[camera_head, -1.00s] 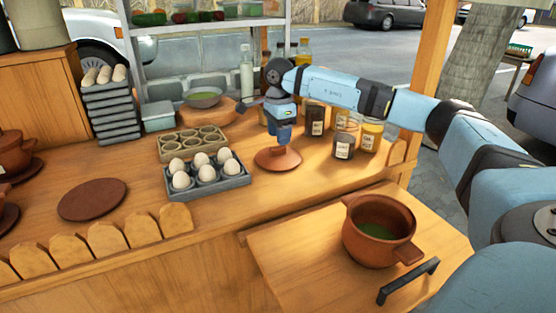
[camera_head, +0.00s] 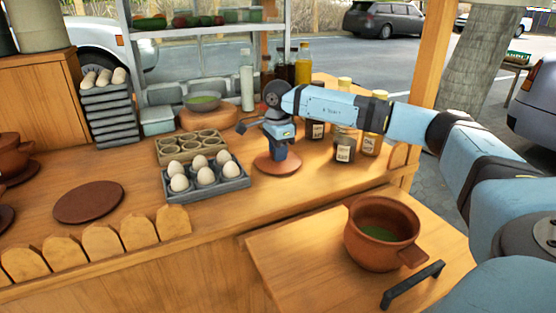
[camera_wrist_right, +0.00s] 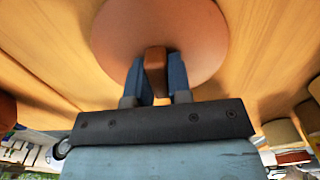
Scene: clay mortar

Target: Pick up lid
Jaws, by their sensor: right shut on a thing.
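The lid (camera_head: 270,167) is a round reddish-brown disc on the wooden counter, right of the egg tray. In the right wrist view the lid (camera_wrist_right: 120,40) shows from above with a block-shaped knob (camera_wrist_right: 155,60). My right gripper (camera_head: 279,152) points down over the lid's middle. In the right wrist view its two blue fingers (camera_wrist_right: 156,80) are shut on the knob, one on each side. I cannot tell whether the lid touches the counter. A clay pot (camera_head: 382,234) with green contents stands open on the lower wooden board at the right. My left gripper is not in view.
A grey tray of white eggs (camera_head: 205,178) sits just left of the lid, with an empty egg tray (camera_head: 190,147) behind. Jars (camera_head: 344,150) stand close on the right. A brown round disc (camera_head: 88,202) lies at left. Counter space in front of the lid is clear.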

